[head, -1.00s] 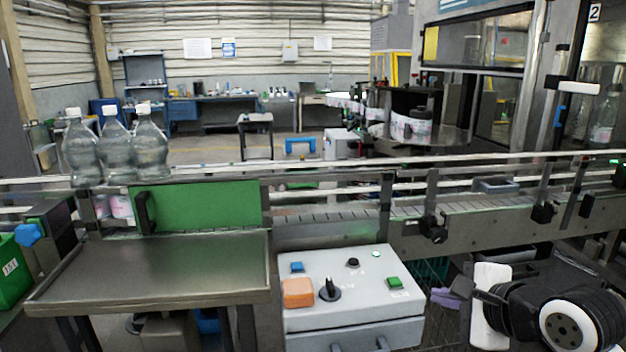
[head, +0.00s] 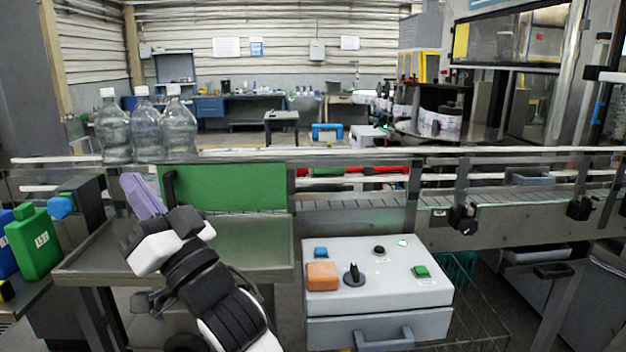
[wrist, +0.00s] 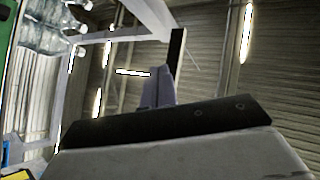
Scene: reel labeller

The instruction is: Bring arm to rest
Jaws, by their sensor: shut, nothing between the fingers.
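My gripper (head: 143,196) shows at the left of the head view, raised in front of the steel side table (head: 85,266) and pointing up and to the left. Its pale purple fingers are together with nothing between them. My forearm covers part of the side table.
Several clear bottles (head: 145,130) stand at the conveyor (head: 500,205), upper left. A control box (head: 375,275) with an orange button (head: 322,276) and a black knob stands right of my arm. Green (head: 35,242) and blue containers stand at the far left.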

